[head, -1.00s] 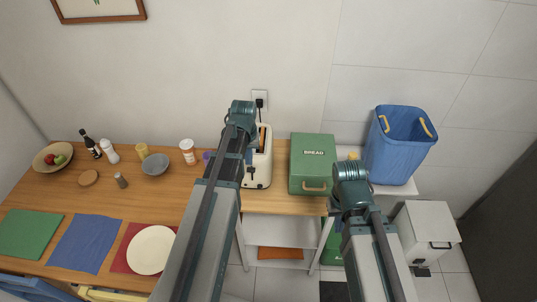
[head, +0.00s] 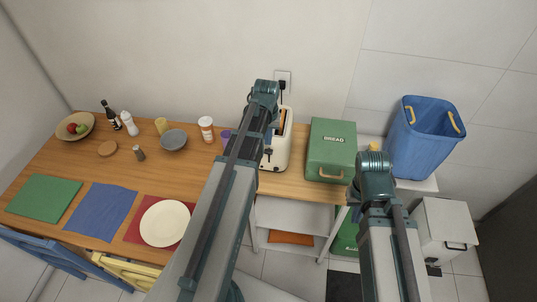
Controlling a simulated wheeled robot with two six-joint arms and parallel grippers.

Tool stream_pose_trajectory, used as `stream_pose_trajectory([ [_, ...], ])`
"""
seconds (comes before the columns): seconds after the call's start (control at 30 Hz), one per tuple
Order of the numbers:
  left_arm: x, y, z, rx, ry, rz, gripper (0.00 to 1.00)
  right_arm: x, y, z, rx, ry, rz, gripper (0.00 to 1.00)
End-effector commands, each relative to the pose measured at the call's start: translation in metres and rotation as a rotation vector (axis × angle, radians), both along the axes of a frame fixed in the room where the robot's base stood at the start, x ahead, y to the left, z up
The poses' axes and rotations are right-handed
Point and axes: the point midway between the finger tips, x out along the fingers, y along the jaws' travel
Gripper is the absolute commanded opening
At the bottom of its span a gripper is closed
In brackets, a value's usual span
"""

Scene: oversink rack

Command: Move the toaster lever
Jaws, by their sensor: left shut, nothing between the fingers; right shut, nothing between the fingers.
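The cream toaster (head: 279,151) stands on the wooden counter near the wall, its front towards me. Its dark lever (head: 268,153) shows on the front face. Toast-coloured slices (head: 282,120) show in the top slots. My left arm crosses in front of the toaster and hides its left side. My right arm rises at the right, in front of the bread box. I cannot make out the fingers of either gripper. Only arm links and teal joints show, and both arms look apart from the lever.
A green bread box (head: 331,151) stands right of the toaster, and a blue bin (head: 425,140) is further right. A purple cup (head: 226,136), jar (head: 206,129) and bowl (head: 173,140) stand left. A plate (head: 165,223) lies on a red mat.

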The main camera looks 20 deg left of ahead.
Motion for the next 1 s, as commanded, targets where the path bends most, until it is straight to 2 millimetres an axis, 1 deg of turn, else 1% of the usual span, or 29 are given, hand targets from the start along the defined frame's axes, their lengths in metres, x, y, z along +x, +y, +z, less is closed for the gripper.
stream_pose_trajectory([
  [0.03, 0.001, 0.0, -0.013, 0.0, 0.0, 0.0, 0.0, 0.0, 0.0, -0.013, 0.0, 0.0, 0.0, 0.0],
  [0.2, 0.003, 0.001, -0.034, 0.0, 0.0, 0.0, 0.0, 0.0, 0.0, -0.034, 0.0, 0.0, -0.001, 0.0],
  [0.3, 0.004, 0.001, -0.042, 0.0, 0.0, 0.0, 0.0, 0.0, 0.0, -0.042, 0.0, 0.0, -0.002, 0.0],
  [0.43, 0.004, 0.001, -0.046, 0.0, 0.0, 0.0, 0.0, 0.0, 0.0, -0.046, 0.0, 0.0, -0.002, 0.0],
  [0.77, 0.004, 0.001, -0.045, 0.0, 0.0, 0.0, 0.0, 0.0, 0.0, -0.045, 0.0, 0.0, -0.002, 0.0],
  [0.87, 0.004, 0.001, -0.049, 0.0, 0.0, 0.0, 0.0, 0.0, 0.0, -0.049, 0.0, 0.0, -0.002, 0.0],
  [1.0, 0.004, 0.001, -0.063, 0.0, 0.0, 0.0, 0.0, 0.0, 0.0, -0.063, 0.0, 0.0, -0.002, 0.0],
])
